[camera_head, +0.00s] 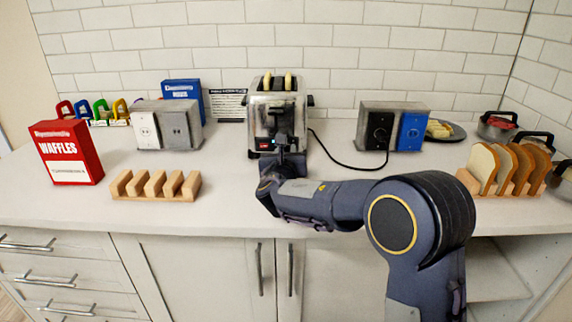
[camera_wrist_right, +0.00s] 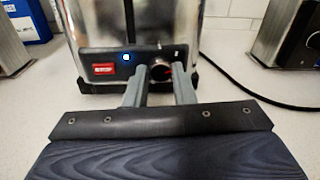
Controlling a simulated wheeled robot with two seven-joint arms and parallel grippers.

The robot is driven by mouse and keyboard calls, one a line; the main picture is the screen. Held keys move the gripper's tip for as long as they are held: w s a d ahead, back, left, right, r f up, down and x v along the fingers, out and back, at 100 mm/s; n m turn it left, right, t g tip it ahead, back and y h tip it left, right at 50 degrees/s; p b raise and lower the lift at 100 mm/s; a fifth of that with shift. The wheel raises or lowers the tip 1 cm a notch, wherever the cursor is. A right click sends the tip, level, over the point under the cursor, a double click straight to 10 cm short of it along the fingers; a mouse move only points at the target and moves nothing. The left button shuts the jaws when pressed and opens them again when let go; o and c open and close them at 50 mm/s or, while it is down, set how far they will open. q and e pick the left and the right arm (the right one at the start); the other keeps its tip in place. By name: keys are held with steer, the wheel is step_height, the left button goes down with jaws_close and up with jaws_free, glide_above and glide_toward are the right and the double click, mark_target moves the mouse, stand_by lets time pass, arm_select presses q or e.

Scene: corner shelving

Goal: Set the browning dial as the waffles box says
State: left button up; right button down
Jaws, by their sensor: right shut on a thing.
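The toaster (camera_head: 262,108) stands upright against the back wall with slices showing in its top slots. Its front panel fills the upper part of the right wrist view, with a red button (camera_wrist_right: 103,69), a lit blue light (camera_wrist_right: 127,57) and the browning dial (camera_wrist_right: 161,70). My right gripper (camera_wrist_right: 160,75) has its two fingers on either side of the dial, shut on it. The dial's setting is too small to read. The red waffles box (camera_head: 66,152) stands at the left; its small label print is not legible. My left gripper is not in view.
An empty wooden rack (camera_head: 155,186) lies at the front left. Grey outlet boxes (camera_head: 150,125) flank the toaster on both sides. A black cord (camera_head: 335,160) runs right from the toaster. A bread rack (camera_head: 500,188) and metal pots stand at the right.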

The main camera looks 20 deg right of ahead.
steer(key=m+b, duration=0.2)
steer(key=b, duration=0.1)
steer(key=m+b, duration=0.3)
steer(key=m+y+b, duration=0.1)
steer(key=m+b, duration=0.2)
steer(key=shift+f+b, duration=0.25)
steer(key=shift+b, duration=0.05)
steer(key=m+y+b, duration=0.1)
steer(key=m+b, duration=0.7)
steer(key=b, duration=0.1)
steer(key=shift+r, duration=0.1)
steer(key=m+b, duration=0.3)
steer(key=shift+t, duration=0.3)
steer(key=shift+r+m+b, duration=0.2)
steer(key=shift+m+b, duration=0.85)
steer(key=shift+m, duration=0.55)
steer(key=shift+d, duration=0.1)
steer(key=c, duration=1.2)
jaws_free()
steer(key=shift+r, duration=0.1)
